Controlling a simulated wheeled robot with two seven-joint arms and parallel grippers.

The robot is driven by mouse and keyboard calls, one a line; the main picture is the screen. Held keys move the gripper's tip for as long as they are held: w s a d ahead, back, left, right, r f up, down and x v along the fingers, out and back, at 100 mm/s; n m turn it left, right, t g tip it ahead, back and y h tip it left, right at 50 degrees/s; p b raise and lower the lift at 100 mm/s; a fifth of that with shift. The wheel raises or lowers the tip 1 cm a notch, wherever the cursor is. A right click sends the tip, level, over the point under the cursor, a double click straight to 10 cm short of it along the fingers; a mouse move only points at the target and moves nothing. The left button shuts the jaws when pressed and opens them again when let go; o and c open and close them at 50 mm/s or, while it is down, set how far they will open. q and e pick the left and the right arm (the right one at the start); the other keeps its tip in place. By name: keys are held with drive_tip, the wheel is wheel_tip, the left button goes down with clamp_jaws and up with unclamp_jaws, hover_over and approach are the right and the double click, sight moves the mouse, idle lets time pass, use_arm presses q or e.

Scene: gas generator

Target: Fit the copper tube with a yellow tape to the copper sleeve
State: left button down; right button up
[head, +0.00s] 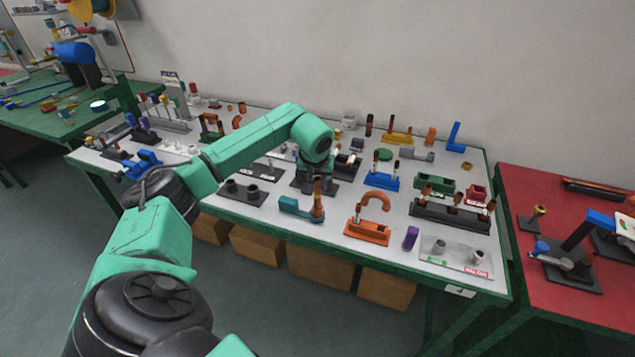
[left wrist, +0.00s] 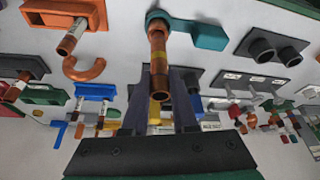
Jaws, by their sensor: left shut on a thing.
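The copper tube (left wrist: 159,74) with a yellow tape band stands roughly upright between the two dark fingers of my left gripper (left wrist: 161,82) in the left wrist view. The fingers are shut on it, and its open upper end faces the camera. Its lower end meets a copper piece, seemingly the copper sleeve (left wrist: 157,24), at the ring of a teal holder (left wrist: 197,35). How deep the tube sits there I cannot tell. In the head view the left gripper (head: 318,180) is above the teal holder (head: 292,207), with the copper upright below it. My right gripper is not in view.
An orange holder (head: 366,232) with a curved copper pipe stands right of the teal holder. A dark twin-socket block (head: 243,191) lies to its left. A purple cylinder (head: 411,237) and a grey tray (head: 455,262) are near the front right edge. Holders crowd the table behind.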

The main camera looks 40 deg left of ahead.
use_arm(q)
drive_tip(key=shift+f+b, duration=0.5)
drive_tip(key=shift+f, duration=0.4)
drive_tip(key=c, duration=0.6)
unclamp_jaws()
drive_tip(key=shift+r, duration=0.1)
drive_tip(key=b+v, duration=0.1)
drive_tip(key=v, duration=1.3)
drive_tip(key=shift+r, duration=0.25)
